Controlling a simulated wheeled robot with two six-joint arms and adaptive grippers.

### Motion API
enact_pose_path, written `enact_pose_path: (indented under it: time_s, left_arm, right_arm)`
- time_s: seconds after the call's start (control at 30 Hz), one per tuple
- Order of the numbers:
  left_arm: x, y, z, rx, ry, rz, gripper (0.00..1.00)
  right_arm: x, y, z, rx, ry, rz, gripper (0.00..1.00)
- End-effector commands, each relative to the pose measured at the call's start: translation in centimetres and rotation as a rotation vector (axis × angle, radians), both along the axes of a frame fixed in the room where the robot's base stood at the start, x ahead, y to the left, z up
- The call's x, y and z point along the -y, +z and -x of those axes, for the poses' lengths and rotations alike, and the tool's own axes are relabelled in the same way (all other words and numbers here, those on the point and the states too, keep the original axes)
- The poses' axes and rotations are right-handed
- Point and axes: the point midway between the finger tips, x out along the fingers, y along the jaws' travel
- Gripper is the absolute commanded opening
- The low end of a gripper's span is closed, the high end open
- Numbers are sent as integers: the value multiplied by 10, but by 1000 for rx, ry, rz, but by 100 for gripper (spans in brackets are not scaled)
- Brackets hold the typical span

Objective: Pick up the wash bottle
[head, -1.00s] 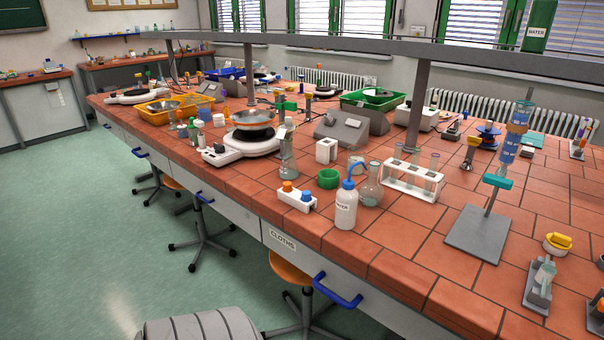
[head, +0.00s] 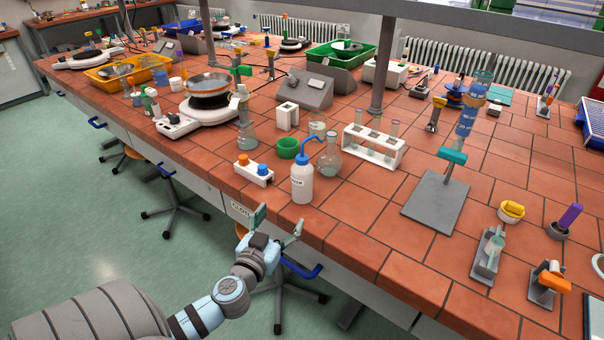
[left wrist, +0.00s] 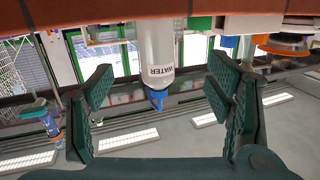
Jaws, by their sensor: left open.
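My right gripper is not in view.
A white block with orange and blue knobs (head: 254,172) stands left of the bottle. A green bowl (head: 288,148) and a glass flask (head: 329,160) stand close behind it. A white test-tube rack (head: 373,146) is to the right. Bare tiles (head: 345,210) lie right of the bottle.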

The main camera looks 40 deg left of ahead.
Motion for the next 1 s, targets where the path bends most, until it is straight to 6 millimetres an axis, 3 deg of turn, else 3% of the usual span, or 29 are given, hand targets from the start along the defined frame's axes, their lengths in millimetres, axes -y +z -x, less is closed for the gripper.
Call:
enact_pose_path:
  time_s: [0.03,0.13,0.4,0.73,1.0]
  left_arm:
    - [4,22,-3,50,-11,7,74]
    - [4,42,-15,100,-19,15,74]
    - [-15,41,-81,100,-21,18,74]
    - [-35,37,-131,98,-21,19,74]
    - [-38,36,-141,95,-23,18,74]
  right_arm:
    - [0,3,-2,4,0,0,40]
    - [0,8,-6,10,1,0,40]
    - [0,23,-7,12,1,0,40]
    - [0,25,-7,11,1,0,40]
    - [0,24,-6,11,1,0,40]
